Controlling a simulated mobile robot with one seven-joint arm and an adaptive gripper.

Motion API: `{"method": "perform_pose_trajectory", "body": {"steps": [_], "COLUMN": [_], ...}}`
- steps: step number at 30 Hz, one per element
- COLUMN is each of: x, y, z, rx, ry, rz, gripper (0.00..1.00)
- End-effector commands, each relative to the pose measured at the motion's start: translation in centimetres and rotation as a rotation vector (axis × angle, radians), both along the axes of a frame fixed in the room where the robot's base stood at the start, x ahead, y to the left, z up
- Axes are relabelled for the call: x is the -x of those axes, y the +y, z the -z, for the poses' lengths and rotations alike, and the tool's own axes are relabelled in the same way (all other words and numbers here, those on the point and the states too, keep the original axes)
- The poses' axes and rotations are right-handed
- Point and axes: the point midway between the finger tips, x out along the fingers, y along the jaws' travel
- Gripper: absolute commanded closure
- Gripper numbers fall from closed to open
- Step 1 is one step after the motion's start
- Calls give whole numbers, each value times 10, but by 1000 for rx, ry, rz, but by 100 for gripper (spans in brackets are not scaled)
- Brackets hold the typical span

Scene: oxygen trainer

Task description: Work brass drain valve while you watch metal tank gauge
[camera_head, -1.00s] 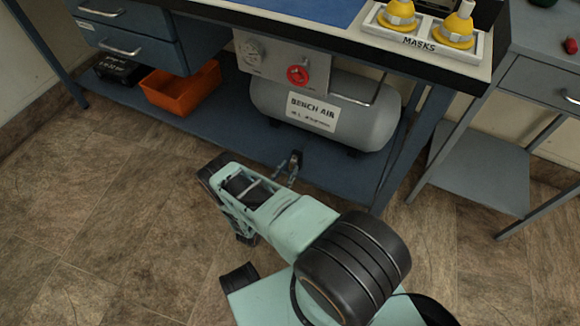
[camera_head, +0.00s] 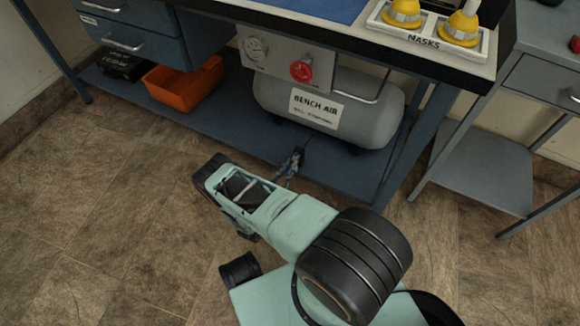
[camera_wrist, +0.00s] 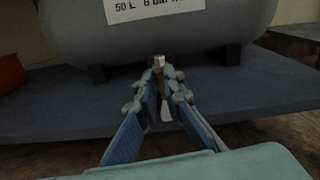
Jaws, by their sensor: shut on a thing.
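A grey metal tank labelled BENCH AIR (camera_head: 372,120) lies on the blue lower shelf under the bench. The brass drain valve (camera_wrist: 159,66), a small brass piece with a pale tip, shows below the tank in the wrist view. My gripper (camera_wrist: 160,90) is shut on it, one finger on each side. In the head view my gripper (camera_head: 294,162) is low in front of the tank, and the valve is too small or hidden to make out. A round grey dial (camera_head: 257,49) sits on the panel above the tank; its reading is not legible, and I cannot tell whether it is the tank gauge.
A red knob (camera_head: 301,71) is on the same panel. An orange bin (camera_head: 184,84) and a black box (camera_head: 124,67) stand left on the shelf. A tray of yellow masks (camera_head: 428,39) is on the bench top. A bench leg (camera_head: 411,140) stands right of the tank.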

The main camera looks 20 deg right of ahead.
Motion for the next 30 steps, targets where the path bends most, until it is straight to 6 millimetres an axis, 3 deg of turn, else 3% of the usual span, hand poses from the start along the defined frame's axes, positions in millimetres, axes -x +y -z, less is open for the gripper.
{"method": "perform_pose_trajectory", "body": {"steps": [10,23,24,27,30], "x": [-4,-4,-4,-4,-3], "y": [3,2,2,2,2], "z": [1,1,1,1,1], "rx": [192,221,220,220,220], "ry": [246,283,282,282,282], "rz": [-3,-1,-1,-1,0], "gripper": [100,100,89,78,75]}}
